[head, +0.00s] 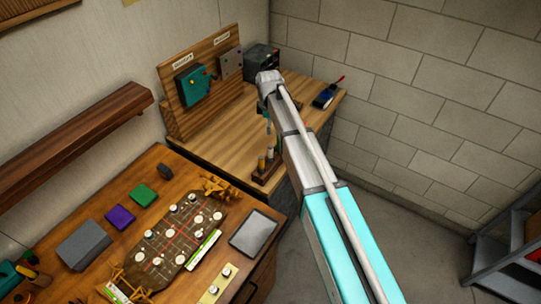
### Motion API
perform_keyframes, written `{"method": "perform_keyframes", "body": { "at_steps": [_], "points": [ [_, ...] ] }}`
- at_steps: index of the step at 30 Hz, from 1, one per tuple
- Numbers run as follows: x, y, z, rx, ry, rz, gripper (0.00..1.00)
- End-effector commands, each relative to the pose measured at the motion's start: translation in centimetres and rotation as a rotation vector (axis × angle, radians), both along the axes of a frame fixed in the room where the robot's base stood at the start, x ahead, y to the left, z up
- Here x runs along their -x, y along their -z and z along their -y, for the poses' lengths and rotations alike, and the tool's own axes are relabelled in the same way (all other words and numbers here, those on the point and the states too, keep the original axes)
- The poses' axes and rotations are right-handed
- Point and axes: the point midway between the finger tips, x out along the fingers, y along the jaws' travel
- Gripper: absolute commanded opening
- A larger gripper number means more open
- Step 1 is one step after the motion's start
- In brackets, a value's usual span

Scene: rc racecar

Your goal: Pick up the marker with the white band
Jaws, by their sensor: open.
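Several markers (270,153) stand upright in a small dark wooden holder (264,176) near the front edge of the far wooden bench. Pale and orange parts show on them, but they are too small to tell which has the white band. My arm reaches over this bench and covers part of the view just right of the holder. My gripper (268,125) is mostly hidden beneath the wrist; a small part shows just above the markers. It is open, and no marker is seen held in it.
A wooden board (203,85) with a teal box (193,86) stands behind the holder. A dark grey device (261,57) and a blue item (325,96) lie farther back. Bench surface left of the holder is clear.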

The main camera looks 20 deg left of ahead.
Motion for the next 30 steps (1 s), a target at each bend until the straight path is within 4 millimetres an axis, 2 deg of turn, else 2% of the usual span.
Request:
{"method": "perform_keyframes", "body": {
  "at_steps": [11,30],
  "points": [
    [0.0,0.7,0.1,0.0,0.003,0.0,0.68],
    [0.0,5.5,0.1,0.0,0.004,0.0,0.68]
  ]
}}
